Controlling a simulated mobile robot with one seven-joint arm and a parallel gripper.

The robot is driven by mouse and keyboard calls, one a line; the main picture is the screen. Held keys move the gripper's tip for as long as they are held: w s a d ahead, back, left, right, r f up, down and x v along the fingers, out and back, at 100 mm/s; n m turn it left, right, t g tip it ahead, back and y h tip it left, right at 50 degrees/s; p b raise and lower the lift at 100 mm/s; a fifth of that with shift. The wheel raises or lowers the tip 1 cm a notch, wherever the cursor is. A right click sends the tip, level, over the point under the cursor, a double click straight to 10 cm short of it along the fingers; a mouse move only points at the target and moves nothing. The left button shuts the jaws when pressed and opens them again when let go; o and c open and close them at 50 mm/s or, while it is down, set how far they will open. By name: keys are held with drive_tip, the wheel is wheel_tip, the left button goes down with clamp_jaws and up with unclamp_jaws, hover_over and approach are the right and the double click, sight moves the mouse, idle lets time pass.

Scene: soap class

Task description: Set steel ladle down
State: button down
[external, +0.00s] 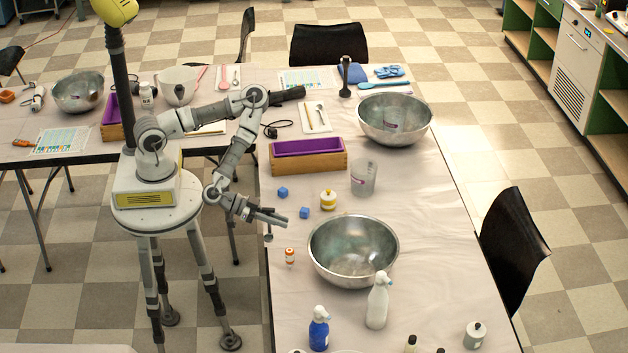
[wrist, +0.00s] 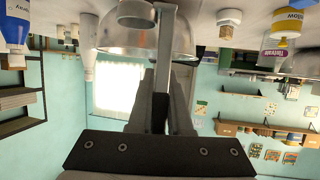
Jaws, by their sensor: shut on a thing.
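My gripper (external: 280,219) is just past the left edge of the long table (external: 440,240), left of the near steel bowl (external: 353,250). In the wrist view my gripper (wrist: 163,108) is shut on the steel ladle (wrist: 165,50). The ladle's grey handle runs up that picture from between the fingers, with a rounded dark end at the top. The part between the fingers is hidden. In the external view the ladle is too small to make out clearly by the gripper. The wrist picture is upside down, with the near steel bowl (wrist: 180,38) behind the ladle.
A wooden box with purple lining (external: 308,163) and a clear beaker (external: 364,178) are behind. Spray bottles (external: 377,302) stand in front. The table's right side is clear.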

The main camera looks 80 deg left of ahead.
drive_tip(key=w+a+f+n+y+b, duration=0.4)
drive_tip(key=w+a+f, duration=0.3)
drive_tip(key=a, duration=0.4)
drive_tip(key=w+a+r+n+g+y+b, duration=0.2)
drive_tip(key=w+a+r+n+y+b, duration=0.15)
drive_tip(key=a, duration=0.45)
drive_tip(key=w+a+r+n+g+y+b, duration=0.25)
drive_tip(key=a+r+n+y, duration=0.2)
drive_tip(key=a, duration=0.35)
drive_tip(key=shift+m+t, duration=0.35)
drive_tip(key=shift+m, duration=0.05)
drive_tip(key=shift+w+a+f+b, duration=0.5)
drive_tip(key=shift+a+f+b, duration=0.1)
drive_tip(key=shift+a+f, duration=1.3)
drive_tip(key=shift+w+a+f+b, duration=0.45)
drive_tip(key=shift+a+f+b, duration=0.2)
drive_tip(key=shift+a+f, duration=1.25)
drive_tip(key=shift+w+a+f+b, duration=0.5)
drive_tip(key=shift+a+f+b, duration=0.1)
drive_tip(key=shift+a+f, duration=1.3)
